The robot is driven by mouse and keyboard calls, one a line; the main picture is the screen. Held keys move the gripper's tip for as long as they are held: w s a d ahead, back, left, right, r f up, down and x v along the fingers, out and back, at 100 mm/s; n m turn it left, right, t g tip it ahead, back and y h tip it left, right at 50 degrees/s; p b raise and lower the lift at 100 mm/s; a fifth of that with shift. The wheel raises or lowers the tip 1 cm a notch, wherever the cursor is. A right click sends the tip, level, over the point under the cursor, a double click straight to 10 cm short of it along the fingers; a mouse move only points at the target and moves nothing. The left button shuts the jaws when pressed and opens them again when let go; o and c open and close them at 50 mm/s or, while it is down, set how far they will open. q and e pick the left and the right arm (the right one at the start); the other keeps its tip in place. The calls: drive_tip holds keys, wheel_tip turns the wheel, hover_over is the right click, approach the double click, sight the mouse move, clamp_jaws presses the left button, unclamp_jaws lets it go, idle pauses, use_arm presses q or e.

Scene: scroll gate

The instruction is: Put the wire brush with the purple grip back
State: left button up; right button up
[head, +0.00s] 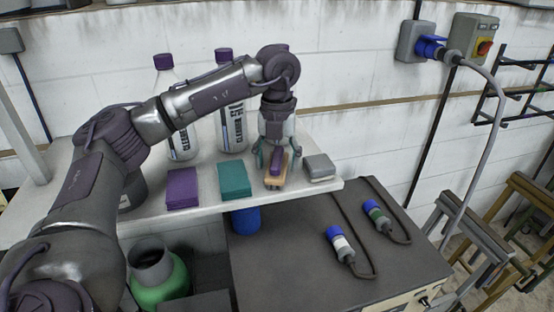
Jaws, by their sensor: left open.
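The wire brush with the purple grip (276,172) is near the right end of the pale shelf (215,200), its tan body under the purple grip. My left gripper (276,160) points down over it, fingers open on either side of the grip. I cannot tell whether the fingers touch it. The far end of the brush is partly hidden by the gripper. My right gripper is not in view.
On the shelf, a purple block (182,188) and a teal block (234,180) lie left of the brush, and a grey block (319,166) close right. Two purple-capped bottles (232,125) stand behind. Below is a dark cabinet top (300,270) with two plugs.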

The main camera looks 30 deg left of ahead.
sight(277, 154)
use_arm(q)
drive_tip(key=shift+r, duration=0.15)
wheel_tip(277, 154, up, 5)
drive_tip(key=shift+f+b, duration=0.1)
drive_tip(key=shift+b, duration=0.6)
wheel_tip(277, 154, up, 7)
drive_tip(key=p, duration=0.1)
